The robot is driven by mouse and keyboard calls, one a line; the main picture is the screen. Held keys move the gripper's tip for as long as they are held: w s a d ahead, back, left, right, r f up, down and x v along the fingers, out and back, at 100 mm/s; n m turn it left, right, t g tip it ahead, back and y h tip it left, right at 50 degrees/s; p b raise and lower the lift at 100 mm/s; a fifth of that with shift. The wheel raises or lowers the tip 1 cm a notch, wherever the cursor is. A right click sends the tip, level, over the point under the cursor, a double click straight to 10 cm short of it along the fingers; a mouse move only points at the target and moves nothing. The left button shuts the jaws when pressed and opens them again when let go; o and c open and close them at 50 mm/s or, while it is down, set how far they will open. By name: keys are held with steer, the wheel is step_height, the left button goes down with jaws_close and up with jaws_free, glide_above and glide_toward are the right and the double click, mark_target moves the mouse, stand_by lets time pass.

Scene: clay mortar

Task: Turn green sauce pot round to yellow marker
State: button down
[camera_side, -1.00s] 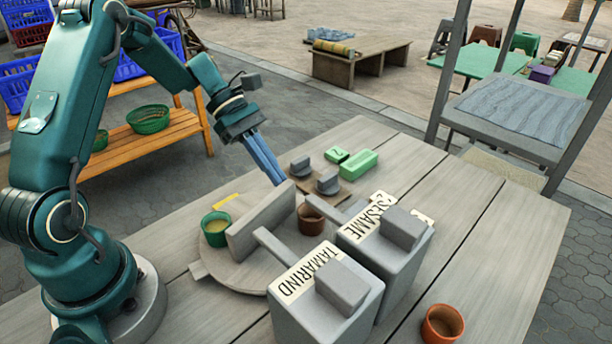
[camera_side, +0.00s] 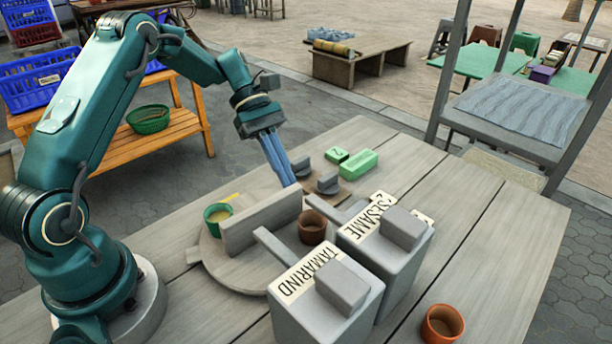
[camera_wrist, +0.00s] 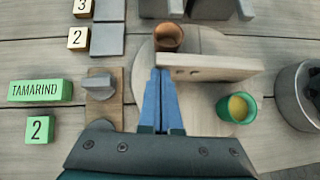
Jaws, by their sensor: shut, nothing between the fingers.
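The green sauce pot (camera_side: 218,219), with yellowish sauce inside, stands upright on the round wooden turntable (camera_side: 232,277), left of an upright wooden divider (camera_side: 262,222). The pot also shows in the wrist view (camera_wrist: 236,107). The yellow marker (camera_side: 231,197) is a thin strip just behind the pot, partly hidden by it in the side view. A brown pot (camera_side: 312,228) stands on the divider's other side. My gripper (camera_side: 291,185) is shut and empty. In the wrist view its fingertips (camera_wrist: 160,72) are low beside the divider's end; I cannot tell whether they touch.
Grey containers labelled TAMARIND (camera_side: 328,297) and SESAME (camera_side: 386,246) stand close by the turntable's right. A board with grey knobs (camera_side: 328,184) and green blocks (camera_side: 359,163) lies behind. A loose brown cup (camera_side: 442,325) stands at front right.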

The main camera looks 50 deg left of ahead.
steer(key=shift+w+d+m+g, duration=0.15)
steer(key=shift+d+m+g, duration=0.35)
steer(key=shift+m, duration=0.1)
steer(key=shift+w+d, duration=0.15)
steer(key=shift+d, duration=1.9)
